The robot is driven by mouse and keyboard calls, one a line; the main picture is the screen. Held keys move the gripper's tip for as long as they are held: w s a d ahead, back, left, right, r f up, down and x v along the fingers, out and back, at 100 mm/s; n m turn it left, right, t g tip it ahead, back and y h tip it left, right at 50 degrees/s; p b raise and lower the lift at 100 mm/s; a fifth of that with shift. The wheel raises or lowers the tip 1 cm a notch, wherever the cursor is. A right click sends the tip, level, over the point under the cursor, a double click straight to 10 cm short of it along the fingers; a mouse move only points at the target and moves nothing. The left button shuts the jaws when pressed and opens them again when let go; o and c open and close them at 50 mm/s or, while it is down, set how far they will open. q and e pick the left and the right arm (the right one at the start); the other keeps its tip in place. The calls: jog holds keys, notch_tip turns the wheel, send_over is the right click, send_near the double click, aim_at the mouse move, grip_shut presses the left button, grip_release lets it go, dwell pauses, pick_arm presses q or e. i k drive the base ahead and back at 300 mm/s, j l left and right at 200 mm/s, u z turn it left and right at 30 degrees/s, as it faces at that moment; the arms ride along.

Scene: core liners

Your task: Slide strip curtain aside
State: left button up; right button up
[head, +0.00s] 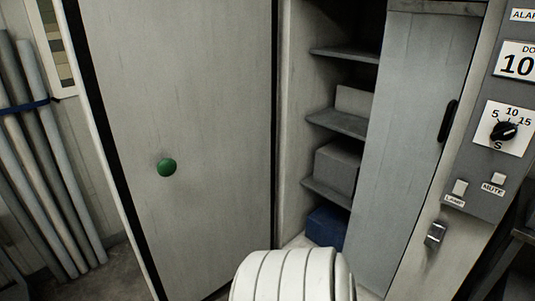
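No hanging strips can be made out in the head view. A flat pale grey panel (415,130) covers the right part of a tall shelved opening, below a top rail (437,7). It has a black upright handle (448,121) near its right edge. I cannot tell whether this panel is the curtain. The left part of the opening is uncovered. Neither of my grippers shows in this view.
Shelves (338,122) hold grey boxes (337,167) and a blue box (327,227). A control panel (480,150) is at right. Strapped pipes (50,150) lean at far left.

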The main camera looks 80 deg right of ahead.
aim_at(429, 46)
jog(key=z, duration=3.45)
